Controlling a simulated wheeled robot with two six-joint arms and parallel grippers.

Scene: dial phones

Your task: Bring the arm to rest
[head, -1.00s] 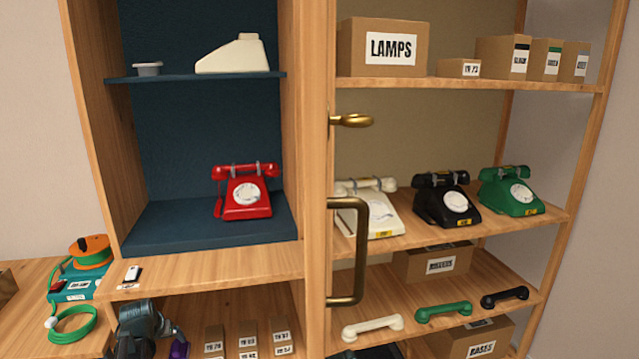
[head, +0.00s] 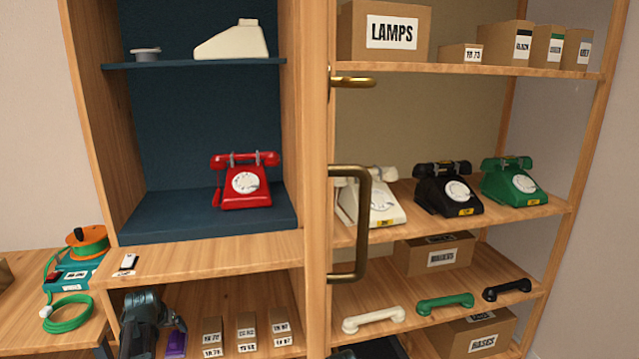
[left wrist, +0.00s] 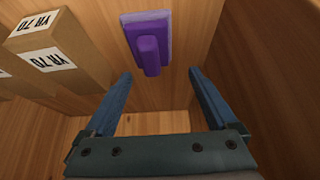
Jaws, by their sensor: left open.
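My left gripper (head: 165,323) is in the lower left of the head view, in front of the lower compartment under the red phone's shelf. In the left wrist view the left gripper (left wrist: 160,73) has its two blue-grey fingers wide apart with nothing between them. A purple block with a raised grip (left wrist: 150,50) lies on the wood beyond the fingertips, apart from them. It also shows in the head view (head: 176,344), partly hidden by my gripper. My right gripper is not in view.
Small labelled boxes (head: 246,333) stand to the right of my left gripper; two show close in the wrist view (left wrist: 60,55). A cable reel (head: 87,242) sits at left. A red phone (head: 243,190) stands above. A brass door handle (head: 364,225) juts out at centre.

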